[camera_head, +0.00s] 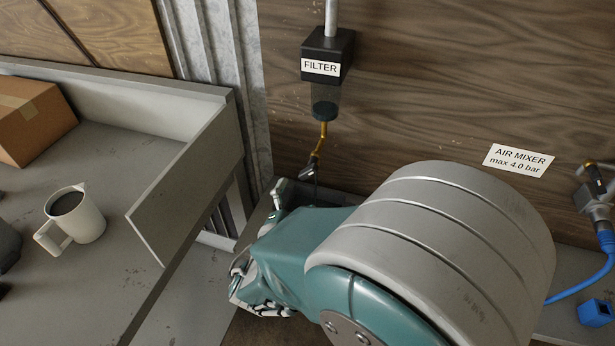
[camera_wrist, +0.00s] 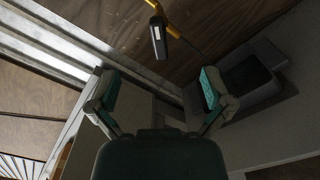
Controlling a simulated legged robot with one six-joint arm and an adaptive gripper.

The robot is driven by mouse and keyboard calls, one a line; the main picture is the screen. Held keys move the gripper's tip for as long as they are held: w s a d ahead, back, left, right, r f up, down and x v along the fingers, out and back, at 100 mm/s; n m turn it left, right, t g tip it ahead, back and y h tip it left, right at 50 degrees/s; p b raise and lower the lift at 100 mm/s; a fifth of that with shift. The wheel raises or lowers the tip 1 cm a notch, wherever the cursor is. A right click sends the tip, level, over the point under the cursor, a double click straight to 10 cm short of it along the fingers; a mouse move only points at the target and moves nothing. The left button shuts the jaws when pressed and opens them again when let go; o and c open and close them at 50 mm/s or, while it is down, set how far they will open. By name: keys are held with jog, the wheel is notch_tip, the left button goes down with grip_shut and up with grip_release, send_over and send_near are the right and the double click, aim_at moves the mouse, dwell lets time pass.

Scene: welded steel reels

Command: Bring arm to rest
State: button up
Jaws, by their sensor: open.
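My gripper (camera_wrist: 158,98) shows in the wrist view with its two teal-padded fingers spread wide and nothing between them. In the head view my gripper (camera_head: 262,240) is partly hidden by my large teal and grey arm, near the wooden wall and below the filter. A black-handled valve on a yellow pipe (camera_wrist: 158,38) hangs beyond the fingertips in the wrist view, apart from them. The same yellow pipe (camera_head: 323,135) comes down from the filter in the head view.
The black filter (camera_head: 327,55) is mounted on the wall. A grey workbench (camera_head: 120,165) with a raised edge stands at the left, carrying a mug (camera_head: 78,215) and a cardboard box (camera_head: 32,118).

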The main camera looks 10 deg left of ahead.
jog(key=s+d+r+m+g+h, duration=0.15)
jog(key=d+m+g+h, duration=0.45)
jog(key=d, duration=0.6)
jog(key=s+d+r+m+g+h, duration=0.15)
jog(key=d+m+g, duration=0.25)
jog(key=d+m, duration=0.55)
jog(key=s+d+r+m+g+y, duration=0.2)
jog(key=s+d+r+m+y, duration=0.2)
jog(key=s+m+y, duration=0.5)
jog(key=shift+s+d+m, duration=0.4)
jog(key=shift+d+m, duration=0.15)
jog(key=shift+d, duration=0.7)
